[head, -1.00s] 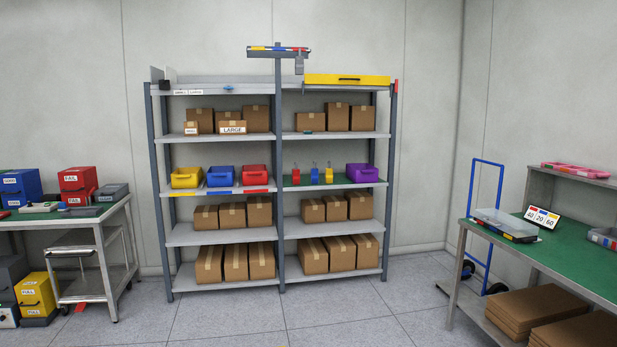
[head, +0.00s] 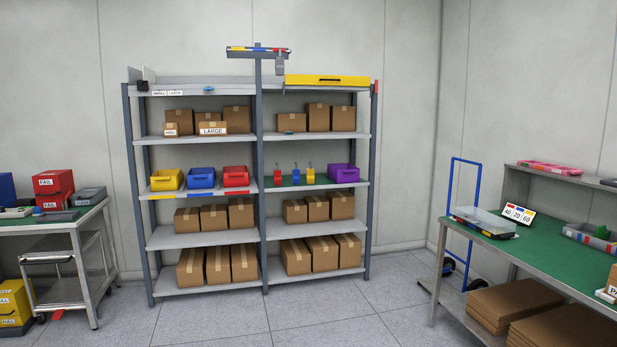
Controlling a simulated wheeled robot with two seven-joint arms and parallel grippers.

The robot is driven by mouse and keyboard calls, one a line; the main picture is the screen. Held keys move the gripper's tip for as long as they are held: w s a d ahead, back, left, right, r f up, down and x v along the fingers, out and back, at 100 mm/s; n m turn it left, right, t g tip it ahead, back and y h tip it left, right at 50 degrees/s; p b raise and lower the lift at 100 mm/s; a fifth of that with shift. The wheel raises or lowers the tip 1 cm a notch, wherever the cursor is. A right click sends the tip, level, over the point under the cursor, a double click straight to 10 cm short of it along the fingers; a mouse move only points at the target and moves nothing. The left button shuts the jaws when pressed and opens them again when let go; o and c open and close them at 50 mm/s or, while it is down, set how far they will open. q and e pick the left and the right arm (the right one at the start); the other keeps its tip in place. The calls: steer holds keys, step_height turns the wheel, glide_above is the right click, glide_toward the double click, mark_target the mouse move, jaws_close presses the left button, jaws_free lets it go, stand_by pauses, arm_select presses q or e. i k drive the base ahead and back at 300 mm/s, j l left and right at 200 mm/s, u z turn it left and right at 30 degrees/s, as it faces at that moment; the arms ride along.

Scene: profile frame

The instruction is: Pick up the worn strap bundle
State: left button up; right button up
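I cannot make out a worn strap bundle for certain in the head view. A small blue item (head: 209,89) lies on the top shelf of the rack, but it is too small to identify. Neither of my grippers shows in the view.
A grey shelf rack (head: 258,220) holds cardboard boxes and coloured bins against the wall. A green-topped bench (head: 540,254) and blue hand truck (head: 452,230) stand at right. A workbench (head: 75,222) with red boxes (head: 53,188) stands at left. Floor before the rack is clear.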

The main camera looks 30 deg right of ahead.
mark_target(280, 62)
steer(key=i+l+z, duration=0.35)
steer(key=i, duration=0.15)
steer(key=i+l+z, duration=0.2)
steer(key=i+z, duration=0.15)
steer(key=i, duration=0.15)
steer(key=i+z, duration=0.35)
steer(key=i, duration=1.7)
steer(key=i+u, duration=0.1)
steer(key=i, duration=0.4)
steer(key=i+l+u, duration=0.1)
steer(key=i, duration=0.4)
steer(key=i+l+u, duration=0.1)
steer(key=i+l, duration=0.15)
steer(key=i, duration=0.25)
steer(key=i+l+u, duration=0.25)
steer(key=i+u, duration=0.2)
steer(key=i+l+u, duration=0.45)
steer(key=i, duration=0.15)
